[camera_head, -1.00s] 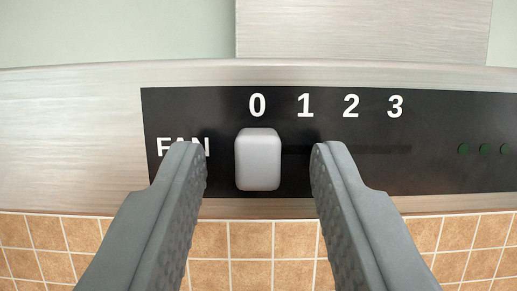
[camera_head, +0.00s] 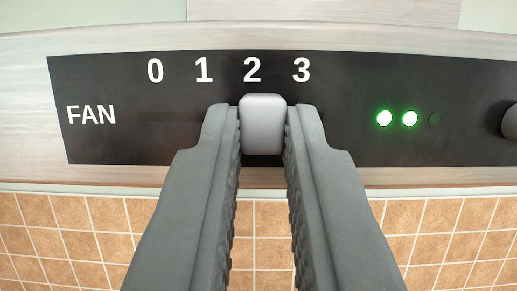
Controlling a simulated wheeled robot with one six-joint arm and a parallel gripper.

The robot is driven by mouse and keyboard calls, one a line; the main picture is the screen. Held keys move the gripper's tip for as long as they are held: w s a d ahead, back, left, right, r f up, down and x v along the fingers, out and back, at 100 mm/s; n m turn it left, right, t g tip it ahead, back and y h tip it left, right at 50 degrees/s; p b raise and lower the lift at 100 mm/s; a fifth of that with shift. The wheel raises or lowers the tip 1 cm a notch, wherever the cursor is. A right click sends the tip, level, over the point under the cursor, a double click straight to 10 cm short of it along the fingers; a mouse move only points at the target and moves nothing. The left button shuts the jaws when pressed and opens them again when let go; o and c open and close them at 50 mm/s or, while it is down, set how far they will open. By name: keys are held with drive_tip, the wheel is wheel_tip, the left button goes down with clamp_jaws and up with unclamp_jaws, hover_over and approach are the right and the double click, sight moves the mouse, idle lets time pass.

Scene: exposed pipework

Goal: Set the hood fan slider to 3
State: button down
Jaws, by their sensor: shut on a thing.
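The fan slider knob (camera_head: 263,125) is a light grey rounded block on the black hood panel (camera_head: 110,145). It stands below and slightly right of the number 2 (camera_head: 251,70), and left of the number 3 (camera_head: 301,70). My gripper (camera_head: 263,130) is shut on the knob, with one grey finger on each side. Two of three indicator lights (camera_head: 397,118) glow green; the third light (camera_head: 434,119) is dark. The fingers hide part of the slot.
A dark round knob (camera_head: 511,120) sits at the right edge of the panel. The brushed metal hood (camera_head: 340,38) surrounds the panel. Tan wall tiles (camera_head: 90,220) show below, behind my fingers. The panel face is otherwise clear.

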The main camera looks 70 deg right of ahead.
drive_tip(key=shift+s+d, duration=0.3)
drive_tip(key=shift+s, duration=0.6)
drive_tip(key=c, duration=1.4)
unclamp_jaws()
drive_tip(key=shift+s, duration=0.1)
drive_tip(key=v, duration=1.7)
drive_tip(key=shift+f, duration=0.15)
drive_tip(key=shift+a+f, duration=0.1)
